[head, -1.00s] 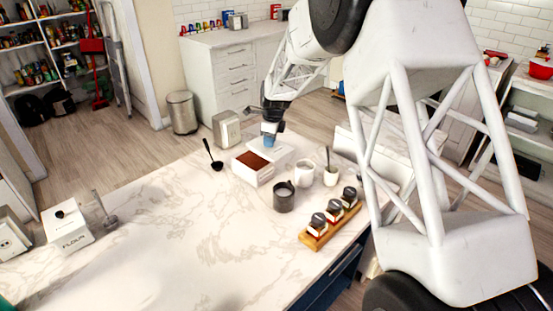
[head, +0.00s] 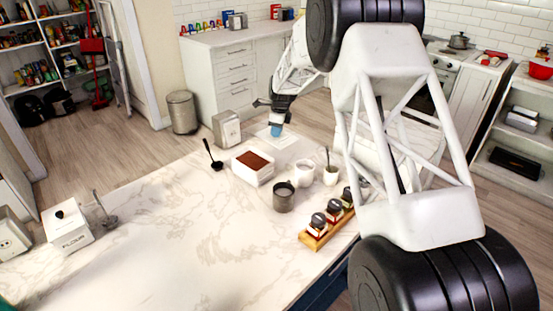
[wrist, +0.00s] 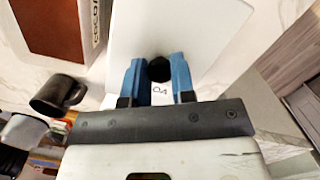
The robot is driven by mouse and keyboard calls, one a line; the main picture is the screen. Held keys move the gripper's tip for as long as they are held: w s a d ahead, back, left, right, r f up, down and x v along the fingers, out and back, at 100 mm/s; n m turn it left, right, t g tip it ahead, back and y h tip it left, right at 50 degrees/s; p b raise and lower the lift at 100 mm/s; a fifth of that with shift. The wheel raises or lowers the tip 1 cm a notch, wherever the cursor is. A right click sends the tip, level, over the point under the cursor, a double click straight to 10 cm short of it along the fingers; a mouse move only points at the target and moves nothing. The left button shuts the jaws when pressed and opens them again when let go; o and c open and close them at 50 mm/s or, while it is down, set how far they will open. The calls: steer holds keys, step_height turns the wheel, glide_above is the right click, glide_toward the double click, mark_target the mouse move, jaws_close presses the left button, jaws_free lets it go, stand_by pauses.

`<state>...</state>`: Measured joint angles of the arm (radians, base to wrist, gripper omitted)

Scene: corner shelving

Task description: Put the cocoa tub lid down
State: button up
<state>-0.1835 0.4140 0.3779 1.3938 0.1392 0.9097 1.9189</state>
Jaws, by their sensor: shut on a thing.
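The cocoa tub (head: 252,172) is a white box standing open on the marble counter, with brown cocoa powder showing inside. It also shows at the top left of the wrist view (wrist: 97,28). The cocoa tub lid (wrist: 205,35) is a flat white panel with a round black knob. My gripper (wrist: 158,72) has its blue fingers shut on the knob. In the head view my gripper (head: 276,131) is beyond and right of the tub, with the pale lid (head: 264,134) under it near the counter's far edge. I cannot tell whether the lid touches the counter.
A dark mug (head: 284,198), white cups (head: 304,172) and a wooden rack of jars (head: 316,240) stand right of the tub.

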glide_above(276, 157)
steer(key=shift+s+d+f, duration=0.1)
steer(key=shift+s+f, duration=0.05)
steer(key=shift+f, duration=1.45)
steer(key=shift+s+d+f, duration=0.1)
steer(key=shift+f, duration=1.45)
steer(key=shift+f, duration=0.1)
steer(key=shift+f, duration=1.75)
steer(key=shift+f, duration=0.1)
steer(key=o, duration=0.9)
steer(key=r, duration=0.4)
steer(key=d+r, duration=0.1)
steer(key=r, duration=0.7)
steer(key=shift+s+d, duration=0.15)
steer(key=shift+s, duration=0.05)
